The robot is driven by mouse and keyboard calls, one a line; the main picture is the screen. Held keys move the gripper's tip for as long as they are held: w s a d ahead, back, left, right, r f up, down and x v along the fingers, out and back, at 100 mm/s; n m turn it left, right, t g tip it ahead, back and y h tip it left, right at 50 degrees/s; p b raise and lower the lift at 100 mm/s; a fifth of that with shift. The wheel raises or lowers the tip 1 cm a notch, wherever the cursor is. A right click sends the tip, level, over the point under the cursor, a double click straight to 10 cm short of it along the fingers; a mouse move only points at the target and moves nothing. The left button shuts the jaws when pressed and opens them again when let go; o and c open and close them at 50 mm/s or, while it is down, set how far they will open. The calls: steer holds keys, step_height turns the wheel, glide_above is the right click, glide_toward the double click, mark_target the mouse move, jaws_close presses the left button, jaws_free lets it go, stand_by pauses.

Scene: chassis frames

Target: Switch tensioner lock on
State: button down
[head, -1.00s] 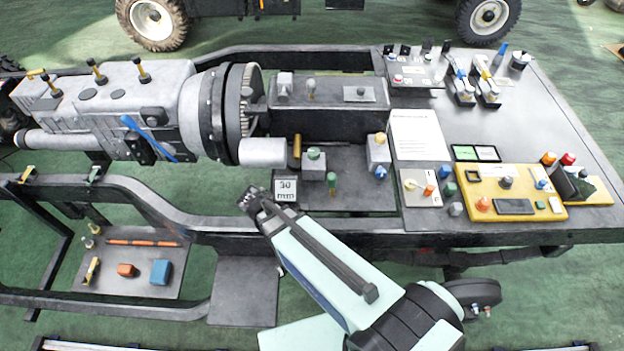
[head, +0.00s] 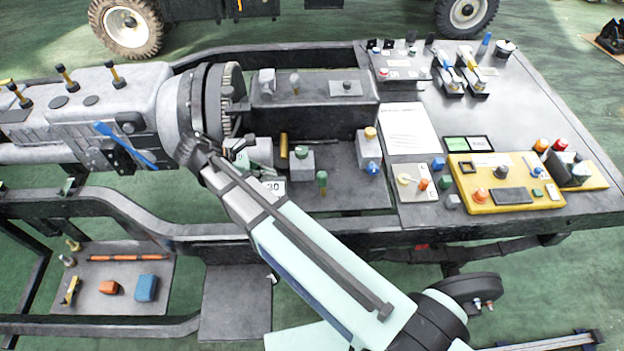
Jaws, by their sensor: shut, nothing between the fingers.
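My gripper (head: 192,152) is shut and empty, at the lower edge of the round dark flange (head: 190,105) on the silver engine block (head: 95,100). I cannot tell if it touches the flange. A blue lever (head: 125,144) lies slanted on the block's side, left of my gripper. Right of my gripper, green-topped (head: 301,153) and orange-topped (head: 370,134) controls stand on grey boxes. A green knob (head: 322,177) stands beside them. No readable label tells me which part is the tensioner lock. My gripper and arm partly hide the grey cylinder (head: 262,150) and the "30" label (head: 274,187).
A yellow control panel (head: 480,200) with knobs sits on the bench at right. A white sheet (head: 408,130) lies left of it. The chassis rail (head: 330,230) runs under my arm.

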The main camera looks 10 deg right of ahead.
steer(key=p, duration=0.4)
glide_toward(324, 184)
step_height(324, 184, down, 5)
steer(key=w+d, duration=0.2)
steer(key=shift+s+d, duration=0.1)
steer(key=shift+d, duration=0.35)
